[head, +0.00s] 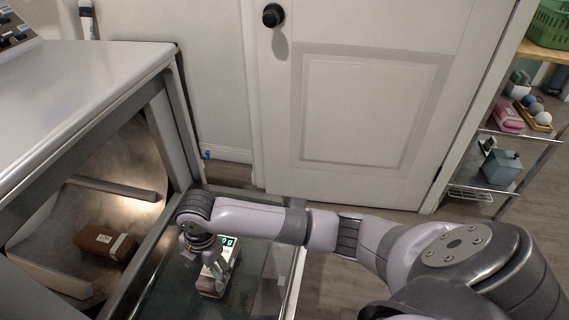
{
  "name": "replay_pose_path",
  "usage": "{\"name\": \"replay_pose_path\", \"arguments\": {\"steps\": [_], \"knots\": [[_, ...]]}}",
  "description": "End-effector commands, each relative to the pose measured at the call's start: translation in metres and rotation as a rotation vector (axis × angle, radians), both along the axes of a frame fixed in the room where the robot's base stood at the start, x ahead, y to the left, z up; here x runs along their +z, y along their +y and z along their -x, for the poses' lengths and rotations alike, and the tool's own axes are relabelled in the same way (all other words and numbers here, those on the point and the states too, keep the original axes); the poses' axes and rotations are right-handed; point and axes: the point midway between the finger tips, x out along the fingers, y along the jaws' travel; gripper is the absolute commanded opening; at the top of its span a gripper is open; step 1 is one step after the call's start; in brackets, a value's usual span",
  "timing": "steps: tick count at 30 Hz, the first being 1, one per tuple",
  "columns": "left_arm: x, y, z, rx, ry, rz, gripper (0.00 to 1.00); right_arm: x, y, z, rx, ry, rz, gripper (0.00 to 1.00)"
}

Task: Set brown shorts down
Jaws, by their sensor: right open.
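A folded brown bundle (105,243), which looks like the brown shorts, lies inside the lit metal drum (125,165) of the washer at the left. My right gripper (203,278) points down, to the right of the drum opening, over a dark glass-like panel (255,272). It is open and apart from the brown bundle. My left gripper is not in view.
The washer's grey top (80,75) fills the upper left. A closed white door (370,100) stands behind. A metal shelf rack (500,150) at the right holds a pink item, a blue-grey box and a green basket (548,25). The wood floor (345,270) is bare beyond my arm.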

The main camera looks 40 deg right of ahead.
Motion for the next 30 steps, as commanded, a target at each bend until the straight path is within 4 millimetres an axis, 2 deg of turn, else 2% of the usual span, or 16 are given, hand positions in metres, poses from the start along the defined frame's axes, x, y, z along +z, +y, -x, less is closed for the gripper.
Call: {"name": "replay_pose_path", "arguments": {"steps": [1, 3, 8, 11, 15, 19, 24, 30], "knots": [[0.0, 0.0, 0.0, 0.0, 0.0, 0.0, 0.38, -0.009, 0.015, 0.02, -0.083, 0.008, -0.051, 0.75], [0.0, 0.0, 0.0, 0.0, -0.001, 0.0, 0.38, -0.015, 0.026, 0.039, -0.233, 0.005, -0.112, 0.75], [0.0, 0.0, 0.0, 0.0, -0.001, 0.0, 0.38, -0.023, 0.03, 0.077, -0.627, 0.017, -0.225, 0.75], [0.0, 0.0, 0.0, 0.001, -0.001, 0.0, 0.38, -0.026, 0.015, 0.101, -0.902, 0.028, -0.27, 0.75], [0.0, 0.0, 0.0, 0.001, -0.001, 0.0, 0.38, -0.03, -0.025, 0.136, -1.294, 0.024, -0.287, 0.75], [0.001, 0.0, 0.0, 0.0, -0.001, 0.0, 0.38, -0.03, -0.066, 0.168, -1.584, -0.005, -0.266, 0.75], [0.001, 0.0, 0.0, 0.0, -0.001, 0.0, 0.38, -0.028, -0.098, 0.192, -1.78, -0.044, -0.24, 0.75], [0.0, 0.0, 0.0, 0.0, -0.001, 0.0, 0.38, -0.028, -0.104, 0.196, -1.815, -0.055, -0.234, 0.75]]}}
